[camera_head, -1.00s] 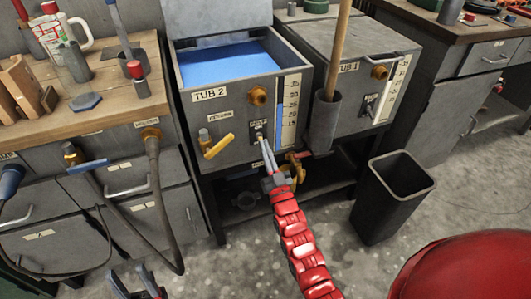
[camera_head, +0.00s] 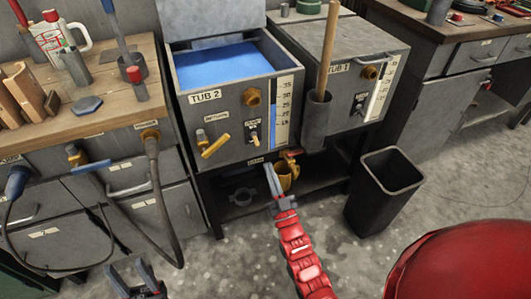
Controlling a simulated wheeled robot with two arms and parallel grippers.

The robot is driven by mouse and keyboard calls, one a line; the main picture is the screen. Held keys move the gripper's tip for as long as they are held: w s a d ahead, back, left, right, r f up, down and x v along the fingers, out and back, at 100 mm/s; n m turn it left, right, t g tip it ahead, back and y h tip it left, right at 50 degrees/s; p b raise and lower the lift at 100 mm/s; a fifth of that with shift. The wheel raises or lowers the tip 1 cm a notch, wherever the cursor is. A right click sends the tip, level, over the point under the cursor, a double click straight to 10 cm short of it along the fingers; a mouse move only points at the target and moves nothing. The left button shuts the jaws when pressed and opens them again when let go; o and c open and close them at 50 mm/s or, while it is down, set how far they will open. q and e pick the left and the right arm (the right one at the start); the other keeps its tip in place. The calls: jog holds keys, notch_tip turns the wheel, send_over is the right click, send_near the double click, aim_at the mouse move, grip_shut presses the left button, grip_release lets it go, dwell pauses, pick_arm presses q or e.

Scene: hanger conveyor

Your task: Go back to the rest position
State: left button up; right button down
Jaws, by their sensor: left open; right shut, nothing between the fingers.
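My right gripper (camera_head: 272,170) is at the end of the red arm in the middle of the picture. Its fingers are shut with nothing between them. It is below the pump switch (camera_head: 253,137) on TUB 2 (camera_head: 225,120) and apart from it. It is in front of the dark stand under the tubs. My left gripper (camera_head: 132,275) is open and empty at the lower left edge of the picture, over the floor. Only its fingers and tip show.
TUB 1 (camera_head: 345,85) stands beside TUB 2, with a holder (camera_head: 316,122) and wooden handle on its front. A black bin (camera_head: 385,190) stands on the floor at the right. A workbench (camera_head: 100,110) is at the left. The floor between them is clear.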

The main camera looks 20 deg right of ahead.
jog(key=shift+s+f, duration=0.35)
jog(key=shift+f, duration=0.1)
jog(key=shift+r, duration=0.1)
